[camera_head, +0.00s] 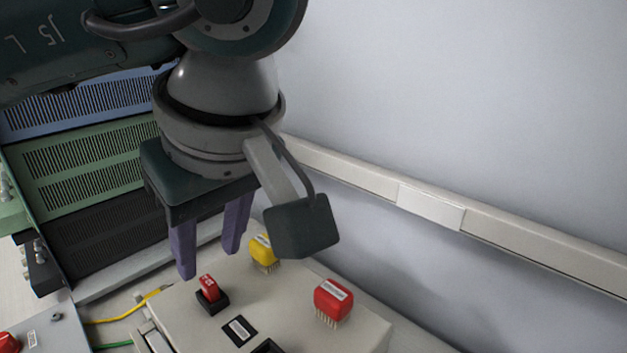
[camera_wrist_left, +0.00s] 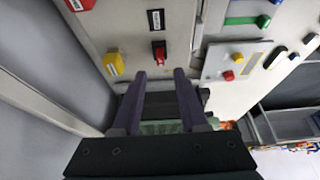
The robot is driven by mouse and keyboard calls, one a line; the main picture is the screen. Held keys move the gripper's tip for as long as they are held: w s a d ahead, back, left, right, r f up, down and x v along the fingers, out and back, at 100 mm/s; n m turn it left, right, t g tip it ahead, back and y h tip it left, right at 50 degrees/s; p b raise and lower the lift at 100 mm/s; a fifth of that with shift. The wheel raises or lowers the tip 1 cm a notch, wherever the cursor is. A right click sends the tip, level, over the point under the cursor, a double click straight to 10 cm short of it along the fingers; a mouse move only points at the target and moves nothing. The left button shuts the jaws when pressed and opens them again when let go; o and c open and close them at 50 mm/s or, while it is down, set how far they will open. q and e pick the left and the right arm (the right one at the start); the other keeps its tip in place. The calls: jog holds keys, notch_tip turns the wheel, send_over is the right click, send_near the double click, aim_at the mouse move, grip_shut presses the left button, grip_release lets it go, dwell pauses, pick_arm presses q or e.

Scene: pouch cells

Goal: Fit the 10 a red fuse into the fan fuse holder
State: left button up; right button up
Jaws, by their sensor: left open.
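A small red fuse (camera_head: 208,283) with pale marking stands upright in a black base (camera_head: 213,302) on a beige box top. I cannot read the marking or tell how deep it sits. It also shows in the wrist view (camera_wrist_left: 159,46), just beyond my fingertips. My left gripper (camera_head: 208,264) is open, its two purple fingers pointing down above and behind the fuse, apart from it, with nothing between them. In the wrist view the open fingers (camera_wrist_left: 159,72) lie either side of the fuse's line. My right gripper is not in view. I cannot tell which holder is the fan's.
A yellow labelled block (camera_head: 264,249) and a red labelled block (camera_head: 332,299) stand on the box (camera_head: 285,299). A black-framed label (camera_head: 240,330) lies near the fuse. A wall with a pale trunking (camera_head: 345,172) runs behind; vented units (camera_head: 85,180) stand left.

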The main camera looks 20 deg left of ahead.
pick_arm(q)
jog(key=p+v, duration=0.1)
jog(key=v, duration=0.5)
jog(key=shift+r+p, duration=0.3)
jog(key=shift+p, duration=0.05)
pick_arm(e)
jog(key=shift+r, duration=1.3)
pick_arm(q)
jog(key=shift+s+d, duration=0.1)
